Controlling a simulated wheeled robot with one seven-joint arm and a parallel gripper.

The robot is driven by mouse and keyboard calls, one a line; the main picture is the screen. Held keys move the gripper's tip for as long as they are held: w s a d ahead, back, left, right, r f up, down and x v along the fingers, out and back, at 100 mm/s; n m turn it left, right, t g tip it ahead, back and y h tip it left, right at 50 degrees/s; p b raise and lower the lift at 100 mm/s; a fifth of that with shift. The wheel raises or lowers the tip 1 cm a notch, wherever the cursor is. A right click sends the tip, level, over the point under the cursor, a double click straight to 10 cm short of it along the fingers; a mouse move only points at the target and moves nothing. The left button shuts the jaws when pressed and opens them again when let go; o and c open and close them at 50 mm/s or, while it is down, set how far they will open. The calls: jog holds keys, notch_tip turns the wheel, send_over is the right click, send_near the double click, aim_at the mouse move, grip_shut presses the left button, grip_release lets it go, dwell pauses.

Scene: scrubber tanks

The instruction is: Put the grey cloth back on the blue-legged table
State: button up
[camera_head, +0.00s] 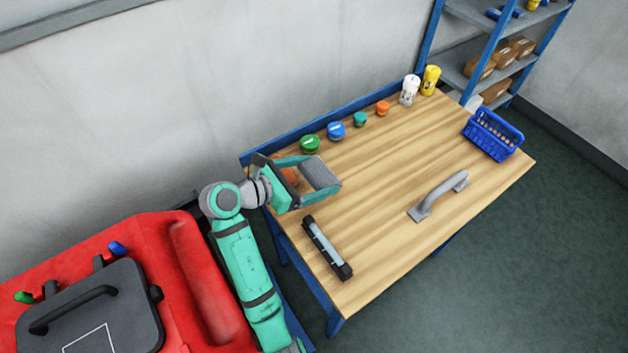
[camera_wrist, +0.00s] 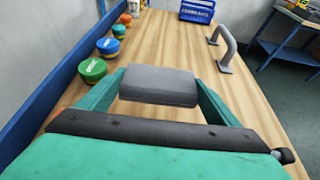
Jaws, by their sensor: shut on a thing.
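The grey cloth (camera_head: 321,173) is a folded, flat block held between the fingers of my gripper (camera_head: 318,175). In the wrist view the cloth (camera_wrist: 158,85) sits between the two green fingers of my gripper (camera_wrist: 158,88), and both fingers touch its sides. The blue-legged table (camera_head: 385,165) has a wooden top, and the cloth is over its left end. I cannot tell whether the cloth touches the tabletop. The table also shows in the wrist view (camera_wrist: 185,45).
Along the back edge stand several coloured lids, a white can (camera_head: 410,90) and a yellow can (camera_head: 430,80). A blue basket (camera_head: 492,135) is at the right end. A grey handle (camera_head: 438,197) and a black bar-shaped tool (camera_head: 327,248) lie nearer the front. Bare wood lies between them.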

aim_at(314, 183)
jog(key=shift+f, duration=1.3)
jog(key=shift+f, duration=0.6)
jog(key=o, duration=1)
jog(key=shift+r, duration=0.25)
jog(key=v, duration=1.2)
jog(key=shift+r, duration=0.4)
jog(key=shift+a, duration=0.1)
